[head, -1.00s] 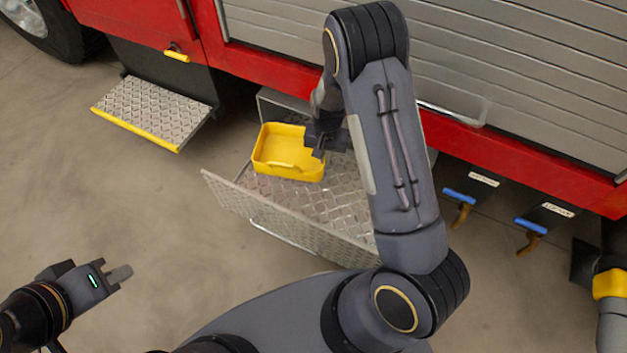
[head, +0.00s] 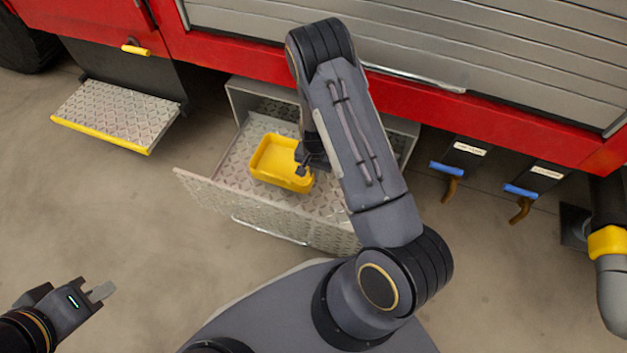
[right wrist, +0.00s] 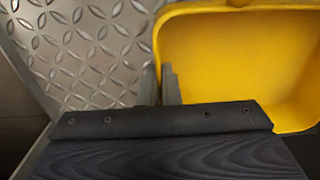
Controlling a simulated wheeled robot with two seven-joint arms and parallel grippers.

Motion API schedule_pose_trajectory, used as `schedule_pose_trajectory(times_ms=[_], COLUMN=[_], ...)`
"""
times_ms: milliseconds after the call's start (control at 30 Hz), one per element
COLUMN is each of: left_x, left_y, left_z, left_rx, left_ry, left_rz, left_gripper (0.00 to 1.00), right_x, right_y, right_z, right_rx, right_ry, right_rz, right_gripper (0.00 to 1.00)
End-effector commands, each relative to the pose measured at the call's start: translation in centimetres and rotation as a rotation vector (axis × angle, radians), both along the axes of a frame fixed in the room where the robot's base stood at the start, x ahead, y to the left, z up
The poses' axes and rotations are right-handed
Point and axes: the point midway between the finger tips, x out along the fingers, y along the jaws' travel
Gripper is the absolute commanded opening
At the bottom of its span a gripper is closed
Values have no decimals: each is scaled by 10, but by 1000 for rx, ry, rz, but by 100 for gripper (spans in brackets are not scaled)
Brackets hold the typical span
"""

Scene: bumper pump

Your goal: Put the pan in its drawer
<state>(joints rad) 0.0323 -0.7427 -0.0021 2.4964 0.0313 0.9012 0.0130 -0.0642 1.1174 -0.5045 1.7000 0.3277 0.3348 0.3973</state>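The yellow pan (head: 277,166), a shallow open tray, is upright inside the open drawer (head: 200,188), left of its middle. The drawer has a diamond-plate floor and front and is pulled out from under the red truck. My right gripper (head: 302,166) is at the pan's right side. In the right wrist view, the fingers of the right gripper (right wrist: 160,86) are close together, one on each side of the wall of the pan (right wrist: 235,60). I cannot tell whether the pan touches the drawer floor. My left gripper (head: 103,291) is empty, low at the left, away from the drawer.
A diamond-plate step (head: 118,115) with a yellow edge folds out left of the drawer. Blue-handled couplings (head: 447,168) hang at the right, beside a grey hose with a yellow collar (head: 607,242). Bare concrete floor (head: 120,220) lies in front.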

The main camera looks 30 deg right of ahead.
Motion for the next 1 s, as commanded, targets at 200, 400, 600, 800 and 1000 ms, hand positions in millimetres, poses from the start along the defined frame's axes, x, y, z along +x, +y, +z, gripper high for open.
schedule_pose_trajectory(times_ms=[200,400,600,800,1000], left_x=[0,0,0,0,0], left_y=[0,0,0,0,0], left_z=[-14,-18,-19,-20,-20], left_rx=[0,0,0,0,0], left_ry=[0,0,0,0,0], left_rz=[0,0,0,0,0], left_gripper=[0,0,0,0,0], right_x=[0,1,1,0,0], right_y=[0,0,0,0,0], right_z=[-28,-41,-41,-43,-43], right_rx=[0,0,0,0,0], right_ry=[0,-3,-1,0,0], right_rz=[0,0,0,0,0], right_gripper=[0,0,0,18,25])
